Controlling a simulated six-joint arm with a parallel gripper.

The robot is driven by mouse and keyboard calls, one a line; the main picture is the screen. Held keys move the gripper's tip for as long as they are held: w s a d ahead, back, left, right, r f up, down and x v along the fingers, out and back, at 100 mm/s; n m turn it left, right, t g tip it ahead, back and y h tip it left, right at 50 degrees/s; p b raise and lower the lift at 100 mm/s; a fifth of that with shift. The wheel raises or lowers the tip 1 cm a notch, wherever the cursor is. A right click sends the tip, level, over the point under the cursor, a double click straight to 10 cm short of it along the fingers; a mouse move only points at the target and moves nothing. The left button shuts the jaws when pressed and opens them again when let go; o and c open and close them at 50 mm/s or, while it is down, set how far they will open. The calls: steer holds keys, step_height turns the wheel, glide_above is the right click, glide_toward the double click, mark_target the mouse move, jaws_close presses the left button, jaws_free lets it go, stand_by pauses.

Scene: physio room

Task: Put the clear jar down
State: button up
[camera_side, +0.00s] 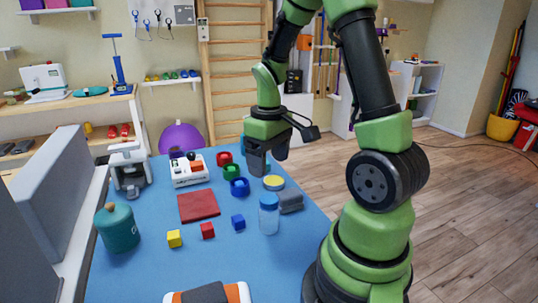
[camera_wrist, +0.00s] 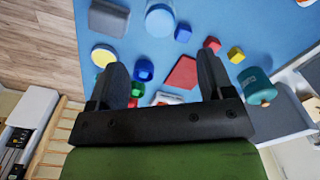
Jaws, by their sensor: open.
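The clear jar (camera_side: 269,218) with a blue lid stands upright on the blue table top (camera_side: 152,262), near its right edge. In the wrist view the jar (camera_wrist: 160,20) shows from above at the top, beyond the fingers. My gripper (camera_side: 257,168) is open and empty. It hangs above the table, behind and higher than the jar, and is apart from it. In the wrist view the two fingers of my gripper (camera_wrist: 163,72) are wide apart with nothing held between them.
A grey block (camera_side: 291,202) and a yellow disc (camera_side: 274,183) lie close to the jar. Red, green and blue rings (camera_side: 239,187), small cubes (camera_side: 207,230), a red cloth (camera_side: 198,206) and a teal canister (camera_side: 117,228) share the table. Its front middle has free room.

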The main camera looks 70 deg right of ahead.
steer(key=s+a+r+t+y, duration=0.1)
steer(key=s+a+r+t, duration=0.2)
steer(key=a+r, duration=0.4)
steer(key=s+a+r+m+t+y, duration=0.1)
steer(key=s+a+r+t, duration=0.2)
steer(key=a+r, duration=0.4)
steer(key=shift+s+a+r+t, duration=0.3)
steer(key=shift+a+t, duration=0.3)
steer(key=shift+a, duration=0.35)
